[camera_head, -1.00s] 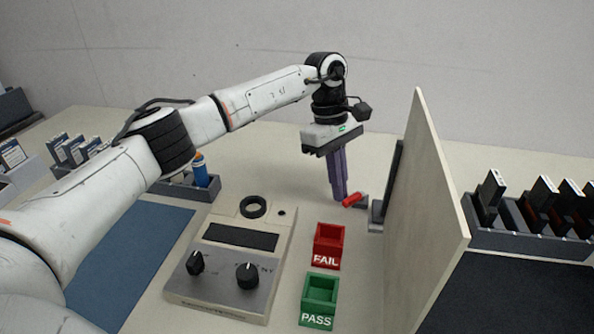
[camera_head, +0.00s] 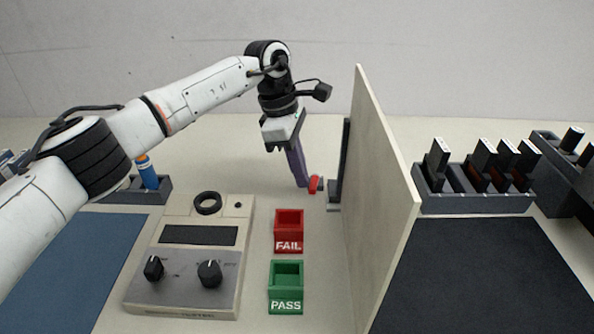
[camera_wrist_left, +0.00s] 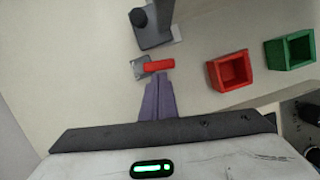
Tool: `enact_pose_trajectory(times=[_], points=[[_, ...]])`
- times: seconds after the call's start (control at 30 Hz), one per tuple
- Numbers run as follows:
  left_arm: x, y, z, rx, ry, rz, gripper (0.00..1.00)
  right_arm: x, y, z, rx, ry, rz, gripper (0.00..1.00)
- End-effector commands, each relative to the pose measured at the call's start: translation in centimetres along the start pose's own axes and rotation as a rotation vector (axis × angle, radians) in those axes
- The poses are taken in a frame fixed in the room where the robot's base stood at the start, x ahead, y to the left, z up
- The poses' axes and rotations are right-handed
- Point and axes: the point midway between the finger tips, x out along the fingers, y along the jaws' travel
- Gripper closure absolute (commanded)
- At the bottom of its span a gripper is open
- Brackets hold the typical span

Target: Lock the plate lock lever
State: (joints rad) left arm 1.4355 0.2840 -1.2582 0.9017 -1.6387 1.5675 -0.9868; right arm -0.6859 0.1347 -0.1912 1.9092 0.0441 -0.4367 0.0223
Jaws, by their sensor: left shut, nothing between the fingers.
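The plate lock lever (camera_head: 314,185) is a small red bar at the foot of the dark plate fixture (camera_head: 342,165), beside the upright wooden panel. In the left wrist view the red lever (camera_wrist_left: 158,66) lies across the tips of my fingers, next to a grey base piece. My left gripper (camera_head: 303,184) has purple fingers, shut and empty. Its tips are right at the lever and seem to touch it; the exact contact cannot be told. The left gripper also shows in the left wrist view (camera_wrist_left: 161,76). My right gripper is not in view.
A red FAIL bin (camera_head: 289,232) and a green PASS bin (camera_head: 286,287) stand in front of the lever. A tester with knobs (camera_head: 190,250) sits left of them. The tall wooden panel (camera_head: 375,200) blocks the right side. A rack (camera_head: 470,200) stands beyond it.

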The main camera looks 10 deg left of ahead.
Motion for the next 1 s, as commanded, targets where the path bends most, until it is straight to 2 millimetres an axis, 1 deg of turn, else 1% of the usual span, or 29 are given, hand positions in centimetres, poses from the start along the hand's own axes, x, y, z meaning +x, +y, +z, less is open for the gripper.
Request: enact_pose_trajectory(times=[0.13,0.5,0.57,0.67,0.77,0.83,1.0], points=[[0.0,0.4,0.1,0.001,0.000,0.000,1.00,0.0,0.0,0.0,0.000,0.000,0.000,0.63],[-0.1,0.4,-0.2,0.001,0.001,0.001,1.00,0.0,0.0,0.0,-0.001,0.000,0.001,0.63],[-0.2,0.4,-0.7,0.000,0.001,0.001,1.00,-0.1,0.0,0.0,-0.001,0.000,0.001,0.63],[-0.5,0.4,-2.0,-0.003,0.002,0.001,1.00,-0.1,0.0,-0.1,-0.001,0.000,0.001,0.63],[-1.1,0.4,-4.2,-0.004,0.001,0.001,1.00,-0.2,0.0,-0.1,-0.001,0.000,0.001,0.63],[-2.8,0.5,-3.8,0.003,-0.001,0.006,1.00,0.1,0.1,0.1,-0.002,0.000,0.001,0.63],[-6.7,0.4,-3.8,0.001,0.000,0.004,1.00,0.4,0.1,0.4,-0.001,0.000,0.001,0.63]])
